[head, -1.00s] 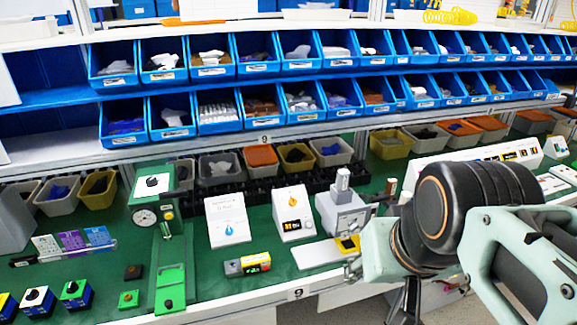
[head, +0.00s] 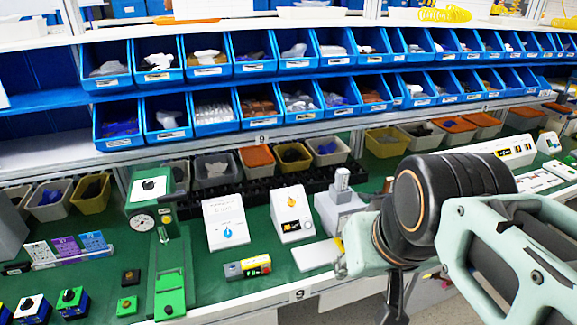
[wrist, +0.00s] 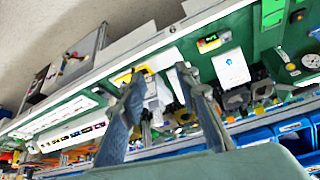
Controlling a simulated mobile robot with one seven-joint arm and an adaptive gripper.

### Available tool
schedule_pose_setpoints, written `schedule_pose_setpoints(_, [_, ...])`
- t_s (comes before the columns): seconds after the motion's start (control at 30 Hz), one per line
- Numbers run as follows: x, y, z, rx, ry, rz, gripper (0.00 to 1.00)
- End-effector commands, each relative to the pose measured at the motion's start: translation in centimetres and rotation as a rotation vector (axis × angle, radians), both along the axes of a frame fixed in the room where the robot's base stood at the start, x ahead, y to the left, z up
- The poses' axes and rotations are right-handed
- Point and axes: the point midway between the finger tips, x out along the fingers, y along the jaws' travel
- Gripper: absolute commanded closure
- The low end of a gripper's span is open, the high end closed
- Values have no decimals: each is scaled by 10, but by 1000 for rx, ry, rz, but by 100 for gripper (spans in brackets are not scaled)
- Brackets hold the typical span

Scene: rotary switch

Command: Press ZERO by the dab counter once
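In the head view my arm covers the bench's front edge right of the counter, and the fingers are hard to make out.
A white box with a blue knob (head: 227,232) and one with an orange knob (head: 292,222) stand behind the counter. A green stand with a dial (head: 143,222) is left. A white-based grey device (head: 338,205) is right, partly behind my arm. Blue bins line the shelves above.

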Motion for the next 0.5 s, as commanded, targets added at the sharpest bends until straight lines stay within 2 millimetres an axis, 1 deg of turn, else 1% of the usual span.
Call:
schedule_pose_setpoints(0.03, [0,0,0,0,0,0,79])
schedule_pose_setpoints(0.2, [0,0,0,0,0,0,97])
schedule_pose_setpoints(0.23, [0,0,0,0,0,0,100])
schedule_pose_setpoints(0.5, [0,0,0,0,0,0,100])
